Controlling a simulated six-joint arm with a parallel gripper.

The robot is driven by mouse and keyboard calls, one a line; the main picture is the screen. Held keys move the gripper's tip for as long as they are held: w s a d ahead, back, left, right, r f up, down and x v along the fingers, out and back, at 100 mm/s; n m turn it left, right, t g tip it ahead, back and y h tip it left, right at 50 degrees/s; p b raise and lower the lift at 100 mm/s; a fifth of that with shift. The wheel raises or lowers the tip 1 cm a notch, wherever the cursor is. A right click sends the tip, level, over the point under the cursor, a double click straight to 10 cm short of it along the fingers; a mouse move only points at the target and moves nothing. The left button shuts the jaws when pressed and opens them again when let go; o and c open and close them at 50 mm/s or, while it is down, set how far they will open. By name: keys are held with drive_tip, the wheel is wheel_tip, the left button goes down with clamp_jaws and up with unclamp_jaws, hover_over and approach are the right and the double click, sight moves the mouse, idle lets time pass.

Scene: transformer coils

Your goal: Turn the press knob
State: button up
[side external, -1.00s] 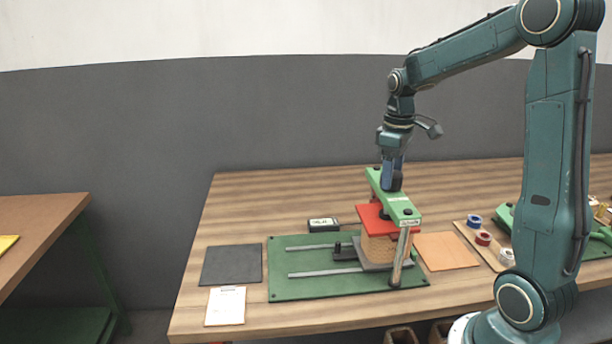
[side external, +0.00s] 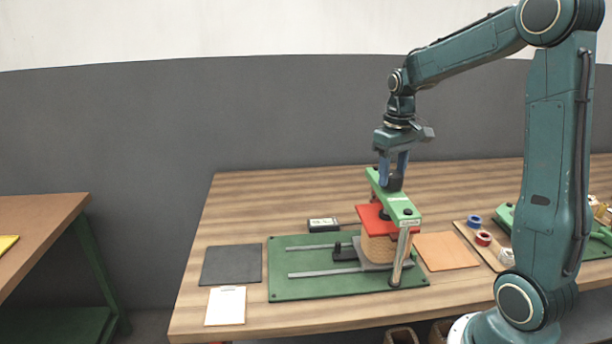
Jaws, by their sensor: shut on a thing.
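The press stands on a green baseplate (side external: 285,292) with two grey rails. Its green top beam (side external: 400,207) lies over a red plate (side external: 372,222), which sits on a tan coil block (side external: 379,249). My gripper (side external: 391,184) points straight down at the back part of the beam. Its fingers are shut on the press knob, a dark piece between the fingertips that is mostly hidden by them.
An orange-tan pad (side external: 446,251) and a board with tape rolls (side external: 483,238) lie right of the press. Bare wood lies behind.

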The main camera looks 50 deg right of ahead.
sight(392, 174)
idle(0.4)
drive_tip(key=o, duration=1)
drive_tip(key=shift+r, duration=0.1)
wheel_tip(392, 174, up, 14)
drive_tip(key=shift+f, duration=0.15)
